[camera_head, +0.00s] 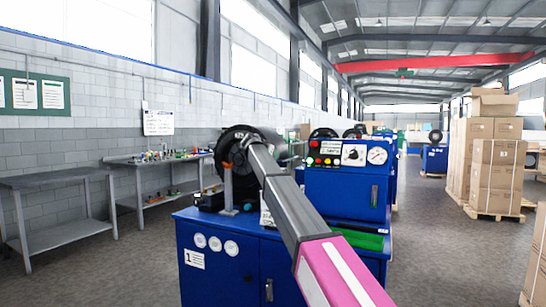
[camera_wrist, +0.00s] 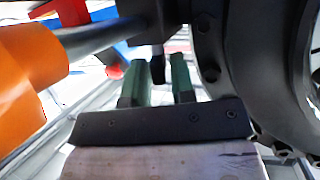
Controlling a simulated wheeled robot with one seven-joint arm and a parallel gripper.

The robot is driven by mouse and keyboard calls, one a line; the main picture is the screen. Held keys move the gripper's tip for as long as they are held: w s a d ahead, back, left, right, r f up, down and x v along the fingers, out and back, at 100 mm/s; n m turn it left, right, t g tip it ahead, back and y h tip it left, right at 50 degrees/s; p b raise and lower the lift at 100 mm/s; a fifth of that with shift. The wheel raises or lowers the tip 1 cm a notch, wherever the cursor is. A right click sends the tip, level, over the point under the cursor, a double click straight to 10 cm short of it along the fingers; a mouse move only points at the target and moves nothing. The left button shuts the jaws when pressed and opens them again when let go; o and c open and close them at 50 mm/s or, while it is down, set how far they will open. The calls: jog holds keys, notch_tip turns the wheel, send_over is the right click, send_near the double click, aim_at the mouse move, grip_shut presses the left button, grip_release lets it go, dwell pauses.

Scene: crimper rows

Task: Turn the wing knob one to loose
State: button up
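My arm reaches from the lower right across the blue crimping machine (camera_head: 225,270) to its round black crimping head (camera_head: 228,150). The gripper end is hidden behind the arm in the head view. In the wrist view my gripper (camera_wrist: 159,75) has two green fingers apart, with a gap between them. A dark piece (camera_wrist: 157,48) shows beyond the gap; I cannot tell whether it is the wing knob. The large black ring (camera_wrist: 245,60) is close on the right. An orange cylinder (camera_wrist: 30,70) on a grey rod is at the left.
The blue control box (camera_head: 345,195) carries buttons, a white dial plate (camera_head: 354,155) and a gauge (camera_head: 377,155). An orange-topped post (camera_head: 228,185) stands beside the head. Workbenches (camera_head: 65,180) line the left wall. Stacked cartons (camera_head: 495,165) stand right. Open floor lies between.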

jog(key=shift+s, duration=0.1)
jog(key=v, duration=1)
jog(key=shift+s+a+r, duration=0.2)
